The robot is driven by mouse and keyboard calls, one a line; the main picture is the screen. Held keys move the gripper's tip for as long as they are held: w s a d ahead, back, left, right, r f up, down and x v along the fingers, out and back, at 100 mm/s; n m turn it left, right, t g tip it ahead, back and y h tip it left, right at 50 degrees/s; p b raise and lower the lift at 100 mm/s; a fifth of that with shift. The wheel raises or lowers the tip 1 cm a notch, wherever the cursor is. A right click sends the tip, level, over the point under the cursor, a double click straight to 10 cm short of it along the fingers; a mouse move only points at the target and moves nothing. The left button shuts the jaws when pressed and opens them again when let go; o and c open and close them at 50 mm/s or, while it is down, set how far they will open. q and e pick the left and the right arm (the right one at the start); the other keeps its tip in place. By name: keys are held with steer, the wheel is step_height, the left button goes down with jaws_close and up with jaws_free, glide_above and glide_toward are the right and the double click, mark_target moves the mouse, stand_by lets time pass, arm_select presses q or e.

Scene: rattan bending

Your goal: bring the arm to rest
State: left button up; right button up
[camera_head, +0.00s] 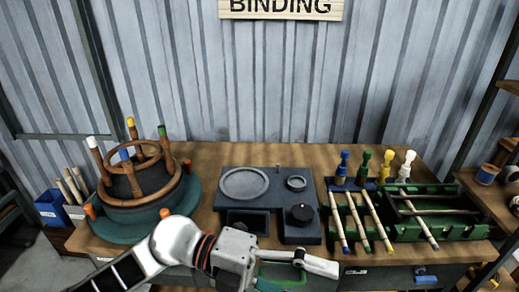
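My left arm comes in from the lower left, bent at a white joint. My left gripper (318,265) is at the front edge of the wooden bench (330,160), in front of the dark blue-grey station (268,182). Only one pale finger shows clearly, pointing right, so I cannot tell whether it is open or shut. A green frame-like part (282,274) shows just below it, partly hidden. I see nothing clearly held. My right gripper is out of view.
A round rattan frame (145,175) with colour-tipped posts stands on a green base (112,229) at the left.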

arm_select(q)
steer(key=w+a+n+t+h, duration=0.1)
steer(key=w+a+n+t, duration=0.4)
steer(key=n+t, duration=0.4)
steer(key=w+a+n+t+h, duration=0.2)
steer(key=w+a+n+t, duration=0.1)
steer(key=w+n+t, duration=0.55)
steer(key=w+a+f+n+t+y, duration=0.2)
steer(key=a+f+n+t+y, duration=0.2)
steer(key=a+f+n+y, duration=0.35)
steer(key=s+a+f+n+g+y, duration=0.2)
steer(key=s+a+f+n+y, duration=0.1)
steer(key=f, duration=0.6)
steer(key=s+a+f+n+g+y, duration=0.2)
steer(key=s+a+f, duration=0.4)
steer(key=f, duration=0.4)
steer(key=s+a+f+n+g+y, duration=0.2)
steer(key=s+a+f+n+y, duration=0.2)
steer(key=f, duration=0.6)
steer(key=shift+s+a, duration=0.2)
steer(key=shift+s, duration=0.05)
